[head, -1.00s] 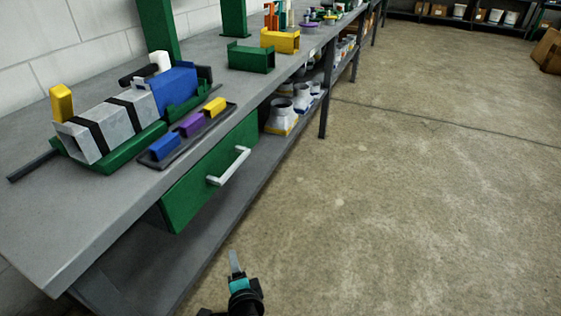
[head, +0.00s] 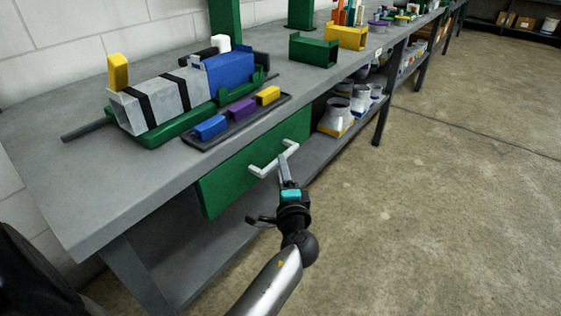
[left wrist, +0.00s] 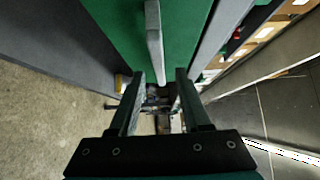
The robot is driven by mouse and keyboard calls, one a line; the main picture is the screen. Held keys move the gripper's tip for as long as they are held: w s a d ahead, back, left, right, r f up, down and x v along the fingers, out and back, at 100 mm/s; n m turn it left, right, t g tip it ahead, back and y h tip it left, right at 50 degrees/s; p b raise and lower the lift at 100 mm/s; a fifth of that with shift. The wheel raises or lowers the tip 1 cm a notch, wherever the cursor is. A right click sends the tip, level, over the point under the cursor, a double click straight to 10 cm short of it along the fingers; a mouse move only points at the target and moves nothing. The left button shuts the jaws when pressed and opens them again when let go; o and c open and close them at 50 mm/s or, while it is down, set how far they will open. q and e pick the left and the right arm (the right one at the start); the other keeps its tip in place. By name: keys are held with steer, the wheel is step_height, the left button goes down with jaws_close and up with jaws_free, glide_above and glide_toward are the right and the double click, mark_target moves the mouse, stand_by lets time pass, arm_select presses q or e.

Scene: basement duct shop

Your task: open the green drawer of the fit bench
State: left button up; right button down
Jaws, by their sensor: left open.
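The green drawer (head: 222,187) hangs under the top of the fit bench (head: 60,190), with its front flush or nearly so. Its pale bar handle (head: 262,169) stands out from the front. My left gripper (head: 284,170) is open and empty, at the handle's right part in the head view. In the left wrist view, the handle (left wrist: 154,40) lines up with the gap between the open fingers (left wrist: 160,76), against the green drawer front (left wrist: 115,28). I cannot tell whether the fingertips reach past the bar. My right gripper is not in view.
On the bench top lie a dark tray (head: 196,142) with blue, purple and yellow blocks, and a grey duct piece (head: 150,105) in a green holder. Pale duct fittings (head: 338,112) stand on the lower shelf, right of the drawer. The floor (head: 430,220) at right is clear.

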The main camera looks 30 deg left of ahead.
arm_select(q)
steer(key=shift+b+x, duration=0.35)
steer(key=shift+x, duration=2)
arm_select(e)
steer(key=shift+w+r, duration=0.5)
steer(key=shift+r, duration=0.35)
arm_select(q)
jaws_close()
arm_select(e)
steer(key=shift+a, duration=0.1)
